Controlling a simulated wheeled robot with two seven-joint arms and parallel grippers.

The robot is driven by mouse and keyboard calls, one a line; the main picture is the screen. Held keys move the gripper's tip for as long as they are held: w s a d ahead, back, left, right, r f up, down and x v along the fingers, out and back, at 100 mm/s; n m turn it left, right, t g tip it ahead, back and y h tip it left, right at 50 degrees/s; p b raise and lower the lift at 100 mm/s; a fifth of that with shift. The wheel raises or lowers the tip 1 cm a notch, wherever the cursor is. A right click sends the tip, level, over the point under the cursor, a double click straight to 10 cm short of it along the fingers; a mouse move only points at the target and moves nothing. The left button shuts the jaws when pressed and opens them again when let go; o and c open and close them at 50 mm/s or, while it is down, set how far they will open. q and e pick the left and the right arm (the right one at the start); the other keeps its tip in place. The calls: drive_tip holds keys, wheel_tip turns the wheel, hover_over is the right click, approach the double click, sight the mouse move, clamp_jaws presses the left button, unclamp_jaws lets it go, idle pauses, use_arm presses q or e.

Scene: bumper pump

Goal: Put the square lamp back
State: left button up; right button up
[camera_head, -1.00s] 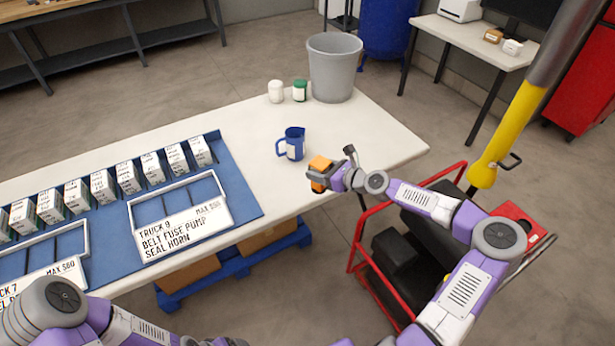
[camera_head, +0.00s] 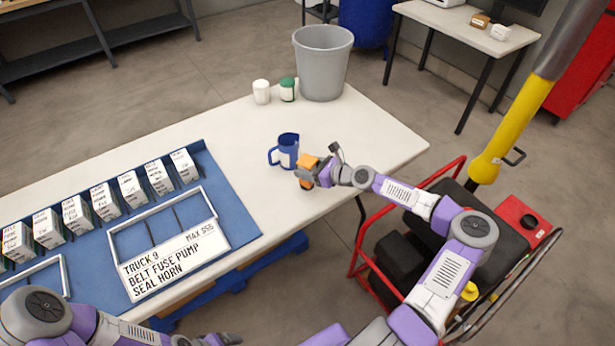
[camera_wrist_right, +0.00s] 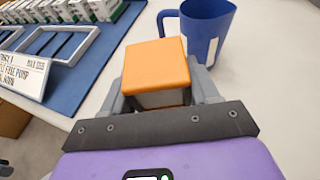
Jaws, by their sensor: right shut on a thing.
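The square lamp (camera_head: 307,162) has an orange top and a pale lower body. My right gripper (camera_head: 308,173) is shut on it near the table's right part, just in front of the blue jug. In the right wrist view the lamp (camera_wrist_right: 155,65) sits between the two grey fingers of the gripper (camera_wrist_right: 160,92), and its underside is hidden. I cannot tell whether it touches the table. My left arm shows at the lower left of the head view, but its gripper's jaws cannot be made out.
A blue jug (camera_head: 287,150) stands just behind the lamp. White and green-lidded jars (camera_head: 262,92) and a grey bin (camera_head: 322,66) stand at the table's back. A blue mat (camera_head: 236,220) with white boxes and a labelled frame (camera_head: 178,262) lies left. Bare table (camera_head: 235,130) lies between.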

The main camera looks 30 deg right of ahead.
drive_tip(key=shift+f+b, duration=0.4)
drive_tip(key=shift+f, duration=1.15)
drive_tip(key=shift+f, duration=0.1)
drive_tip(key=o, duration=1.3)
drive_tip(key=shift+f, duration=0.1)
drive_tip(key=shift+r, duration=0.25)
drive_tip(key=p+v, duration=0.2)
drive_tip(key=v, duration=1)
